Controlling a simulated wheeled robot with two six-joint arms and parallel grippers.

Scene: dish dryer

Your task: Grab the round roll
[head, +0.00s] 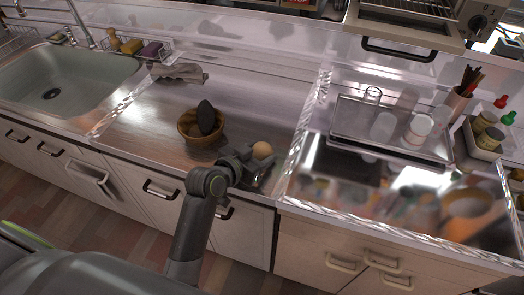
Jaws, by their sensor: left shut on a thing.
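The round roll (262,150) is a small tan ball shape at the front of the wooden counter, right of a brown bowl (188,128). My left gripper (258,161) reaches in from below and is shut on the roll, with the roll's top showing above the dark fingers. The fingers hide the roll's lower part, so I cannot tell whether it touches the counter. My right gripper is not in view.
A dark oval item (206,117) stands in the bowl. A sink (62,82) lies at the left and a cloth (180,72) behind the bowl. At the right, a tray (345,122) holds cups. The counter behind the roll is clear.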

